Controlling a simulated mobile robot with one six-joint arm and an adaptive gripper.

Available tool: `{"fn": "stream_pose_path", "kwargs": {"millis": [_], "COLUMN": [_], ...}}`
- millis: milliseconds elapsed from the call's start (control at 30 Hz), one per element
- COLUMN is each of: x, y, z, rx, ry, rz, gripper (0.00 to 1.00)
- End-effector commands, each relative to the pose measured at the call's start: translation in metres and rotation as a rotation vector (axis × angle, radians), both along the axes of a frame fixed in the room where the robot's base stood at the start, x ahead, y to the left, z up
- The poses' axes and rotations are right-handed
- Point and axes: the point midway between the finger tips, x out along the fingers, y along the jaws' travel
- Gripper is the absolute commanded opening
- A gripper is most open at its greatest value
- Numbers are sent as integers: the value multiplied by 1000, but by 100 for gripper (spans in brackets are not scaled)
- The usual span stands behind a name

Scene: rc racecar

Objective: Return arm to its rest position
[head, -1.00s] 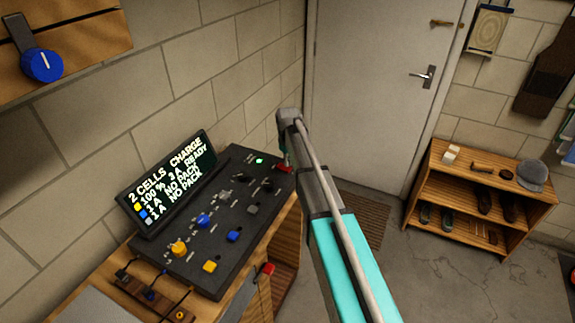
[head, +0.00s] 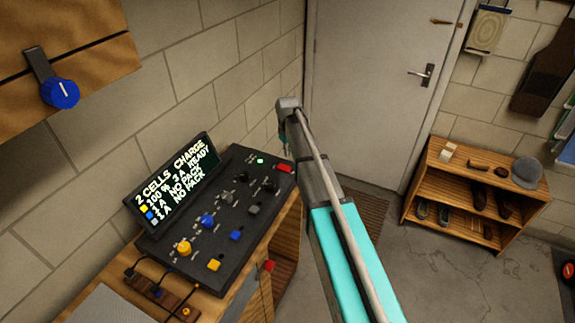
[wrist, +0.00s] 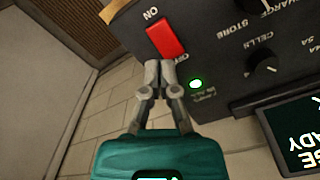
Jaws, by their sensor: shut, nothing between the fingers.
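My arm reaches from the bottom right of the head view up to its bend above the charger's far end. My gripper shows in the wrist view (wrist: 160,68) with its grey fingers together and empty. Its tips appear in front of the lower end of the red ON/OFF switch (wrist: 166,39), which also shows in the head view (head: 285,168). The black charger panel (head: 192,252) has knobs, buttons and a lit green lamp (wrist: 196,84). Its display (head: 172,182) reads 2 cells, charge, 100%, 3A ready. In the head view the fingers are hard to make out.
A brick wall rises behind the charger, with a wooden board and blue knob (head: 60,92) at upper left. A grey door (head: 360,100) stands behind my arm. A wooden shelf (head: 420,185) with shoes and a cap is at right. The floor between is open.

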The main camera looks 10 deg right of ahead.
Motion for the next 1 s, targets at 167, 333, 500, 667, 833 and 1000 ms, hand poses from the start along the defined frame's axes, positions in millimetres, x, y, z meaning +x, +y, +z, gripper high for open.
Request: {"fn": "stream_pose_path", "kwargs": {"millis": [167, 333, 500, 667, 833, 1000], "x": [0, 0, 0, -11, -46, -104], "y": [0, 0, 0, -1, -3, -7], "z": [1, 1, 1, 1, 0, -1], "rx": [0, 0, 0, 0, 0, 0], "ry": [0, 0, 0, 0, 0, 0], "rz": [0, 0, 0, -10, -53, -132], "gripper": [0, 0, 0, 0, 0, 0]}}
